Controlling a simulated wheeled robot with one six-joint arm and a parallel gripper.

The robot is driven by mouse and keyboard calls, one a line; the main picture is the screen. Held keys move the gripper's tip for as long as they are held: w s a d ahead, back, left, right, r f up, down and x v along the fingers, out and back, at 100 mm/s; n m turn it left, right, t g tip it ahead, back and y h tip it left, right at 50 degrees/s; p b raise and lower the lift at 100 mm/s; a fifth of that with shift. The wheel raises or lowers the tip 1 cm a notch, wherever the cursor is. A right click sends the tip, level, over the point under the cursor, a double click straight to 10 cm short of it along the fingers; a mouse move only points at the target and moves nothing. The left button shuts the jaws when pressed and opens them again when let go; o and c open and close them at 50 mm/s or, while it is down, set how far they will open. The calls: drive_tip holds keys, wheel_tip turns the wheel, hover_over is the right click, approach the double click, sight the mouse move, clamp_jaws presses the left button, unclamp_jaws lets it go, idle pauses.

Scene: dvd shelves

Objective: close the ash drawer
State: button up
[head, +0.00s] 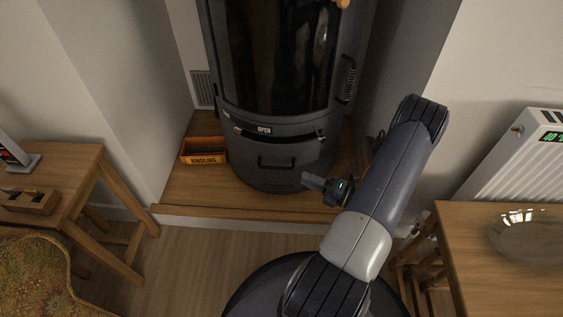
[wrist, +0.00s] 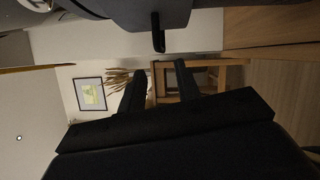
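The dark round stove (head: 275,110) stands at the back with a glass door on its upper part. The ash drawer (head: 256,150) is in its lower front, with a bar handle (head: 276,163). A dark gap shows along the drawer's top edge, under the word OPEN; how far the drawer stands out is hard to tell. My gripper (head: 308,181) is just right of and below the handle, apart from it. In the wrist view my gripper's fingers (wrist: 160,82) are spread and empty. A dark handle (wrist: 158,32) hangs above them there, on the stove's dark body.
An orange KINDLING box (head: 203,151) sits on the wooden hearth (head: 200,190) left of the stove. A wooden table (head: 55,185) stands at left, another (head: 465,245) at right, near a white radiator (head: 515,150). The floor (head: 195,260) before the hearth is clear on the left.

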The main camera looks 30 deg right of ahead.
sight(278, 167)
drive_tip(key=b+x, duration=0.2)
drive_tip(key=x, duration=0.9)
drive_tip(key=shift+s+a+b, duration=0.1)
drive_tip(key=shift+b, duration=0.2)
drive_tip(key=shift+c, duration=0.2)
clamp_jaws()
